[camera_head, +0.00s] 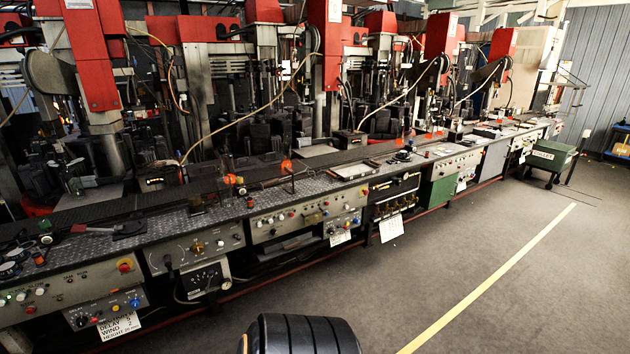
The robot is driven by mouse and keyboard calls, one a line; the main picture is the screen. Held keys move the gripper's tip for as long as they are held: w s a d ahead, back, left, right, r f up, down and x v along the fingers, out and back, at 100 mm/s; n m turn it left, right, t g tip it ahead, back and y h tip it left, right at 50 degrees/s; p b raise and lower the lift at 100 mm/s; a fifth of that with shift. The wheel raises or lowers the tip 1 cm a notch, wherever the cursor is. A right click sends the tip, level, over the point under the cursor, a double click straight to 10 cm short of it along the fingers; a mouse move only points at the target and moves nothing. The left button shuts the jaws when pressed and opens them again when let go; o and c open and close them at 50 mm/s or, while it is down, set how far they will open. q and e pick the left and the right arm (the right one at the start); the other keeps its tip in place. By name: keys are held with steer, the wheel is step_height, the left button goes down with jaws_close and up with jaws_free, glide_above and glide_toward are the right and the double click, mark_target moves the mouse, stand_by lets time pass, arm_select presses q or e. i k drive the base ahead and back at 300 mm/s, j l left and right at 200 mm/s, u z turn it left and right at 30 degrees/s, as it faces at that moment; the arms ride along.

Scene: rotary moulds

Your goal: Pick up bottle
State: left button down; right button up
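I cannot make out a bottle for certain. Small upright items stand on the long metal bench (160,218), too small to identify. Among them are a small orange item (287,165) and another orange item (230,179) near the middle of the bench. A dark upright item (195,193) stands at the bench's front edge, left of the orange ones. Neither of my grippers shows in the head view, so their position relative to the bench is hidden.
Tall red and black machines (90,50) line the back of the bench. Control panels (300,222) with knobs run along its front. The grey floor (470,240) with a yellow line (490,278) is clear at the right. A green cart (552,156) stands at the far end.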

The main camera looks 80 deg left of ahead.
mark_target(223, 182)
steer(key=k+u, duration=0.1)
steer(key=u, duration=3.15)
steer(key=z, duration=1.25)
steer(key=i+z, duration=0.2)
steer(key=i, duration=2.75)
steer(key=i+l, duration=0.1)
steer(key=i, duration=1.25)
steer(key=u, duration=2.9)
